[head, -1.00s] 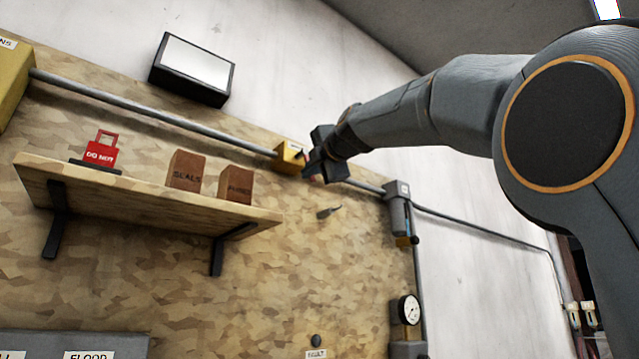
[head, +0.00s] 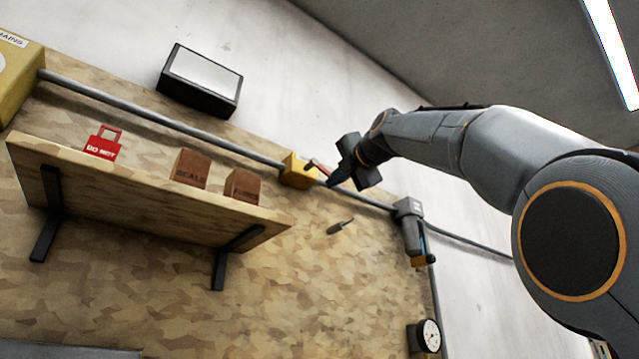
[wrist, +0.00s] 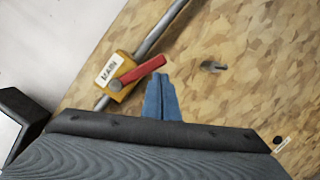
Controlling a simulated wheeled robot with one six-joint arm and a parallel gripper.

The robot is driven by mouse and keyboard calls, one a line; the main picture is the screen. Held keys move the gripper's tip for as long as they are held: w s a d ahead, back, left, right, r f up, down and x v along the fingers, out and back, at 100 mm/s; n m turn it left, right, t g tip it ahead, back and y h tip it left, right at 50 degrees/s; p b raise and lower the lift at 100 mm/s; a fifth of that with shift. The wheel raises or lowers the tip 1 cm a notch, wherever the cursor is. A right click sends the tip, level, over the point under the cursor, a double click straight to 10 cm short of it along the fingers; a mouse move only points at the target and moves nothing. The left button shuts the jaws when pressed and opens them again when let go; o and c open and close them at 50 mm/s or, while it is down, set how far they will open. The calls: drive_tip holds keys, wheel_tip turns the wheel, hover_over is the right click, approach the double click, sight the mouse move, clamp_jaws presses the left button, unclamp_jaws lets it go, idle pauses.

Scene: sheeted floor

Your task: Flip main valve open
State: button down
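The main valve is a yellow box (wrist: 113,90) labelled MAIN on a grey pipe, with a red lever (wrist: 145,71). In the wrist view the lever points up and right, at a slant to the pipe. In the head view the yellow box (head: 297,171) sits on the wall pipe, and the red lever (head: 317,166) shows beside my gripper (head: 336,178). My gripper's blue fingers (wrist: 158,78) are together, with nothing seen between them. Their tips are just below the lever's free end; I cannot tell if they touch it.
A wooden shelf (head: 140,188) holds a red lock (head: 103,143) and two brown blocks at the left. A small peg (head: 340,227) sticks out below the valve. A grey device (head: 411,232) and a gauge (head: 428,335) are to the right. A dark-framed panel (head: 202,78) hangs above.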

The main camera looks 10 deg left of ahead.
drive_tip(key=shift+w+d+r+p, duration=0.35)
drive_tip(key=shift+r+p, duration=0.2)
drive_tip(key=shift+r, duration=0.05)
drive_tip(key=shift+w+d+r+p, duration=0.35)
drive_tip(key=shift+r+p, duration=0.15)
drive_tip(key=shift+r, duration=0.1)
drive_tip(key=s+d+f+b, duration=0.6)
drive_tip(key=d+b, duration=0.1)
drive_tip(key=b, duration=0.3)
drive_tip(key=shift+s+f+b, duration=0.15)
drive_tip(key=shift+s+b, duration=0.25)
drive_tip(key=shift+f, duration=0.1)
idle(0.6)
